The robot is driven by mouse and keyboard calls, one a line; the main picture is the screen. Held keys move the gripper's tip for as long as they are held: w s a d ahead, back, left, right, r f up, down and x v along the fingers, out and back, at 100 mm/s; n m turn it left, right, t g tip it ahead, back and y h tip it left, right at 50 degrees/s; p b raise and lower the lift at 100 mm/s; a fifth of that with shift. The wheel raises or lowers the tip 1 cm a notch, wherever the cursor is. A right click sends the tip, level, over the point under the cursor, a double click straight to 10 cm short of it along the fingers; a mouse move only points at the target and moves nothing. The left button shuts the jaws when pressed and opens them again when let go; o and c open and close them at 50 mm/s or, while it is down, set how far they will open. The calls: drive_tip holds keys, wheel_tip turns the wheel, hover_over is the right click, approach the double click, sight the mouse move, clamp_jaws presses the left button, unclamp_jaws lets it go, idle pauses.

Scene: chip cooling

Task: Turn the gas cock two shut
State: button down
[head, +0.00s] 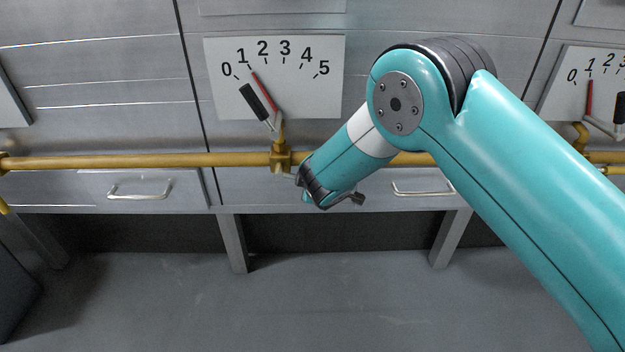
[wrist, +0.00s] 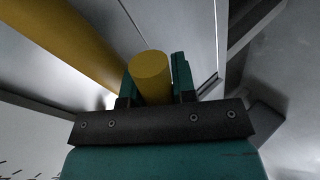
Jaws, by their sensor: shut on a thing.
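A white dial plate (head: 318,95) numbered 0 to 5 is on the grey wall in the head view. Its red needle (head: 263,90) points near 1. A black handle (head: 254,102) on a grey lever tilts up to the left beside the needle. Below it, a yellow fitting (head: 281,157) sits on the yellow pipe. My gripper (head: 298,178) is at this fitting, just right of it and low; its fingertips are hard to see there. In the wrist view my gripper (wrist: 156,80) has a yellow round stub (wrist: 151,68) between its two teal fingers and is shut on it.
A yellow pipe (head: 120,161) runs across the wall. A second dial (head: 575,85) with its own red needle and black handle is at the right edge. Drawers with handles (head: 140,192) lie below the pipe. The floor (head: 330,300) in front is clear.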

drive_tip(key=c, duration=0.9)
unclamp_jaws()
